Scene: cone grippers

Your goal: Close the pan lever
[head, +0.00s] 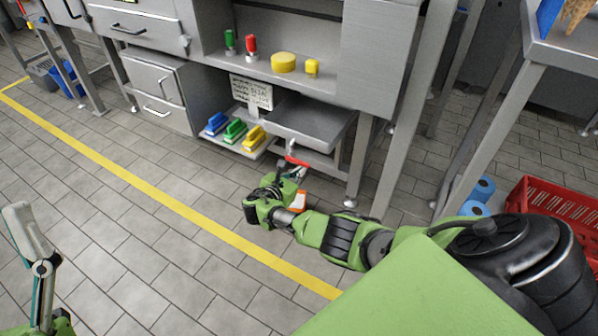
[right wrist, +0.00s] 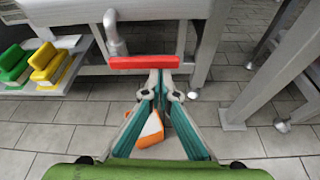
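The metal pan (head: 310,122) sits under the counter, with a lever with a red handle (head: 297,161) at its front underside. In the right wrist view the red handle (right wrist: 145,62) lies crosswise on a grey bent rod. My right gripper (head: 293,172) is right at the handle. In the wrist view its fingertips (right wrist: 161,76) are together just below the handle's right half; whether they touch it I cannot tell. Nothing shows gripped between them. My left gripper (head: 28,235) is at the far left over the floor, side-on, away from the pan.
Blue, green and yellow brushes (head: 234,130) lie on a low shelf left of the pan. An orange-and-white item (right wrist: 150,130) shows beyond my right fingers, low down. Counter legs (head: 360,160) stand right of the pan. A red crate (head: 560,205) is at right.

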